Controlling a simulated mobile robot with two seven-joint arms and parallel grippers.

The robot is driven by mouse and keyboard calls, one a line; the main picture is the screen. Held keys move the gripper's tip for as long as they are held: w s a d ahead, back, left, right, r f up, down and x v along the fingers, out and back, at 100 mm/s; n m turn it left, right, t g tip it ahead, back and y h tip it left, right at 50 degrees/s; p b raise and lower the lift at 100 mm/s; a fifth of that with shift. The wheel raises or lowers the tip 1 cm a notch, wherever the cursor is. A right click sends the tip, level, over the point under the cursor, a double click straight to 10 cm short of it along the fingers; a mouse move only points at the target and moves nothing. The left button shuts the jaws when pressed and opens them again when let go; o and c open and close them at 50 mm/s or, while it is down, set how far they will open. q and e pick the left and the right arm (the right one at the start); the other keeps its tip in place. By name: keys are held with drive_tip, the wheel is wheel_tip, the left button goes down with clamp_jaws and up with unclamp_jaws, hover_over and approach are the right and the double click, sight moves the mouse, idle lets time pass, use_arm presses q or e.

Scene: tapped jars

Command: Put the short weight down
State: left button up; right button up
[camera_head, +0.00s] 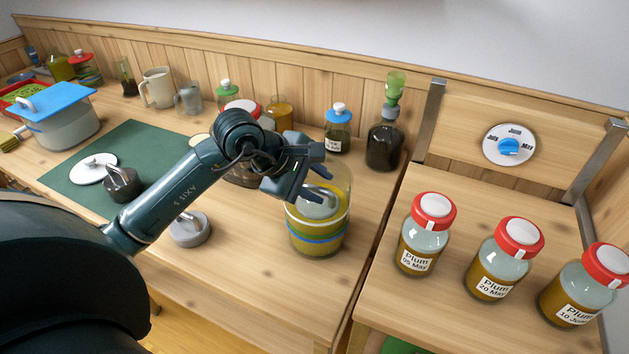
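A glass jar (318,243) with yellowish contents and coloured bands stands near the table's right front edge. A grey weight with a looped handle (318,207) is inside its upper part. My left gripper (318,176) is at the jar's mouth, just above and beside that handle. Its fingers look spread apart, with nothing seen clamped between them. A low grey weight with a knob handle (189,230) stands on the bare wood left of the jar. A darker, taller weight (122,184) stands on the green mat (138,146). My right gripper is out of view.
A white lid (93,169) lies on the mat. A pot with a blue lid (60,120) stands at the left. Bottles and mugs line the back wall. Several red-lidded plum jars (425,235) stand on the right-hand surface. Wood between the low weight and the jar is clear.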

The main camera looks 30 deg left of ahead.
use_arm(q)
drive_tip(key=shift+r, duration=0.2)
drive_tip(key=shift+s+a+r, duration=0.15)
drive_tip(key=shift+s+r, duration=0.05)
drive_tip(key=b+v, duration=0.1)
drive_tip(key=v, duration=1)
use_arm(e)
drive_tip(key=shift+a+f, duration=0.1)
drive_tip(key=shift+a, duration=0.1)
use_arm(q)
drive_tip(key=shift+s+r, duration=0.1)
drive_tip(key=shift+r, duration=0.05)
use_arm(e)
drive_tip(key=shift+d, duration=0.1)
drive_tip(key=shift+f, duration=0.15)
